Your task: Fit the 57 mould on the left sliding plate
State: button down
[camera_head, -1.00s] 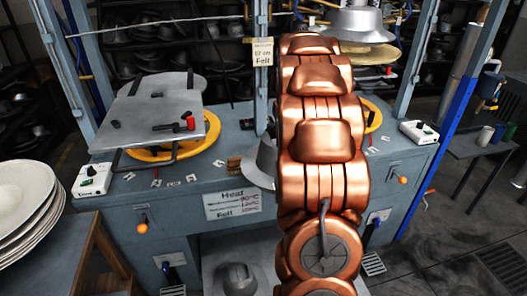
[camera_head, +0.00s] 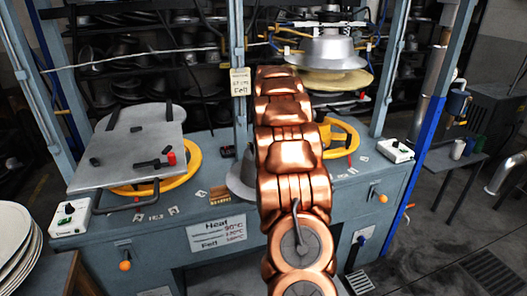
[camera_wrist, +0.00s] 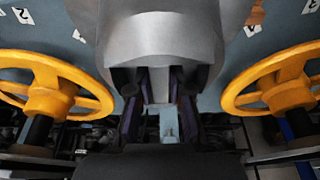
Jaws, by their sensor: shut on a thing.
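The left sliding plate (camera_head: 112,160) is a flat grey metal plate above a yellow handwheel. A red-ended black tool lies on it, with a few small dark pieces. In the wrist view my gripper (camera_wrist: 158,100) is shut on a smooth grey metal mould (camera_wrist: 160,38). The mould fills the top middle of that view. In the head view a grey bell-shaped piece (camera_head: 238,182), seemingly this mould, shows left of my arm, over the bench middle. My arm hides its right side and my gripper there. No number is readable on the mould.
A yellow handwheel stands on each side (camera_wrist: 45,85) (camera_wrist: 280,85) of my gripper. A post (camera_head: 238,130) with a felt tag rises behind the mould. A pale metal former (camera_head: 330,48) hangs at upper right. A control box (camera_head: 70,218) sits left of the plate.

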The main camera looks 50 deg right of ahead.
jog(key=shift+w+d+f+p, duration=0.15)
jog(key=shift+w+d+p, duration=0.65)
jog(key=shift+w+d, duration=0.7)
jog(key=shift+w+d+f+p, duration=0.1)
jog(key=shift+w+d+p, duration=0.7)
jog(key=shift+w+d, duration=0.65)
jog(key=shift+w+a, duration=0.1)
jog(key=shift+w, duration=0.3)
jog(key=shift+f+p, duration=0.95)
jog(key=shift+f, duration=0.95)
jog(key=c, duration=1.1)
grip_release()
jog(key=shift+a+f, duration=0.1)
jog(key=b+v, duration=0.4)
jog(key=v, duration=0.8)
jog(key=shift+s, duration=0.1)
